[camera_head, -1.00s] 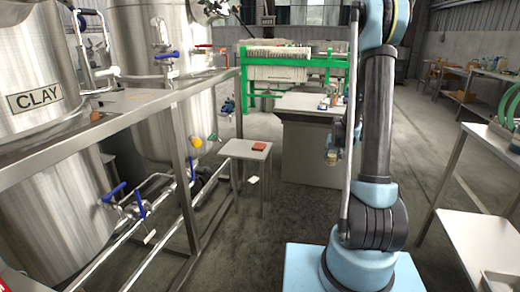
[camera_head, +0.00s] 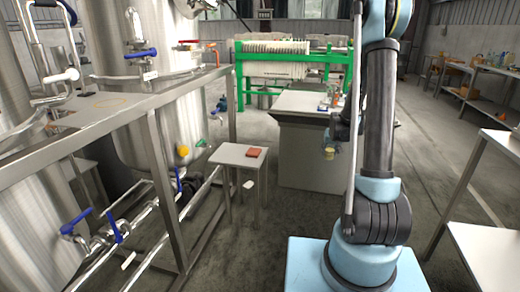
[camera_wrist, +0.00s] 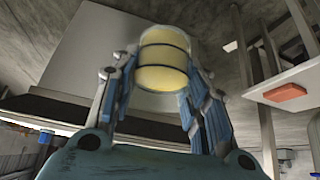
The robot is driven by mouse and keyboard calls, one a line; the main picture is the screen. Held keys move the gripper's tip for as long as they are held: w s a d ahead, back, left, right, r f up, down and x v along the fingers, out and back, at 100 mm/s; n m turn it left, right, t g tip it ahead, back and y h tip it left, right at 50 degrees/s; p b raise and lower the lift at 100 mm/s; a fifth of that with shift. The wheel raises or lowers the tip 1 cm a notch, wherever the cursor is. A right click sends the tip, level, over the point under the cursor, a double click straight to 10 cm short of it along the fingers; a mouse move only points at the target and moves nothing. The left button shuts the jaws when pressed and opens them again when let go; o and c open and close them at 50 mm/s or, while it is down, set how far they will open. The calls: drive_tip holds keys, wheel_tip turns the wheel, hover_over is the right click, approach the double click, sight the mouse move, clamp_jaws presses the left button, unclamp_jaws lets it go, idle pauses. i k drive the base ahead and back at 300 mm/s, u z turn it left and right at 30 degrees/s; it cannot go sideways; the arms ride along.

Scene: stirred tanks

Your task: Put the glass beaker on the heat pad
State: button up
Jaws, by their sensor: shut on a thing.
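The glass beaker (camera_head: 329,153) holds a pale yellow content and hangs in the air in front of the grey cabinet. In the wrist view the beaker (camera_wrist: 163,58) sits between the two fingers of my gripper (camera_wrist: 160,82), which is shut on it. In the head view my gripper (camera_head: 333,142) is small and partly hidden beside my arm. A flat orange-red pad (camera_head: 255,152), seemingly the heat pad, lies on a small grey table left of the beaker. The pad (camera_wrist: 286,92) also shows at the right of the wrist view, apart from the beaker.
The small table (camera_head: 228,155) stands beside a metal frame (camera_head: 160,170) with pipes and blue-handled valves around steel tanks. A grey cabinet (camera_head: 305,150) stands behind my gripper. Benches line the right side. Open floor (camera_head: 285,215) lies between the small table and my base.

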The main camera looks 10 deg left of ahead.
sight(254, 151)
drive_tip(key=i, duration=1.1)
drive_tip(key=u, duration=1)
